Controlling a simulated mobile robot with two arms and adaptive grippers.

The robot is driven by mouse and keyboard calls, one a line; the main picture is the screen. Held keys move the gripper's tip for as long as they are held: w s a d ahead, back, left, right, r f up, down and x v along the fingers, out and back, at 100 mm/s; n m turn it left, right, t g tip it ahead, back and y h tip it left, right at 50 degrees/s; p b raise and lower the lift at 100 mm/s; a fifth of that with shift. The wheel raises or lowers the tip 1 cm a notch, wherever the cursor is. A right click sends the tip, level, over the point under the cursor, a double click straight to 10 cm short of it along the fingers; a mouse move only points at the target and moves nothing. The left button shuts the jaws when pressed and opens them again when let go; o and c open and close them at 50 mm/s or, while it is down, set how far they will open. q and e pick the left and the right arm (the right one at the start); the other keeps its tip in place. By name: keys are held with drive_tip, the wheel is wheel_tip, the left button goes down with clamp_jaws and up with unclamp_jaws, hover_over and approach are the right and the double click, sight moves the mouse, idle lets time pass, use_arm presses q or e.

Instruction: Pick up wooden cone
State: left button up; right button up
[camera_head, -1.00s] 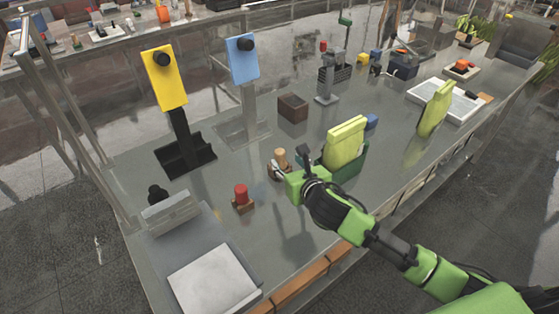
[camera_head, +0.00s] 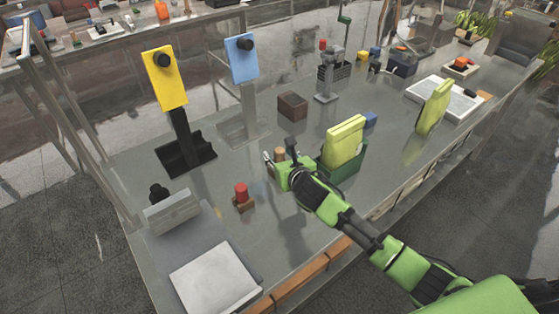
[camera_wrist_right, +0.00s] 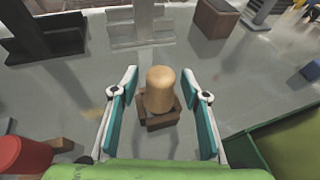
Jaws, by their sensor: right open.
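The wooden cone (camera_wrist_right: 160,90) is a tan, rounded peg on a small brown base (camera_wrist_right: 163,121). In the right wrist view it stands upright between the two fingers of my right gripper (camera_wrist_right: 161,98). The gripper is open, with a gap on each side of the cone. In the head view the cone (camera_head: 279,154) shows only in part behind my right gripper (camera_head: 274,160), which hides its base. My left gripper is in neither current view.
A red cone (camera_head: 241,190) on a brown base stands left of my right gripper. A green holder with a yellow-green block (camera_head: 343,142) stands close on the right. Behind are a brown box (camera_head: 293,106) and yellow (camera_head: 165,78) and blue (camera_head: 241,60) panels on stands.

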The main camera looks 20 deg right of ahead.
clamp_jaws()
drive_tip(key=shift+r, duration=0.15)
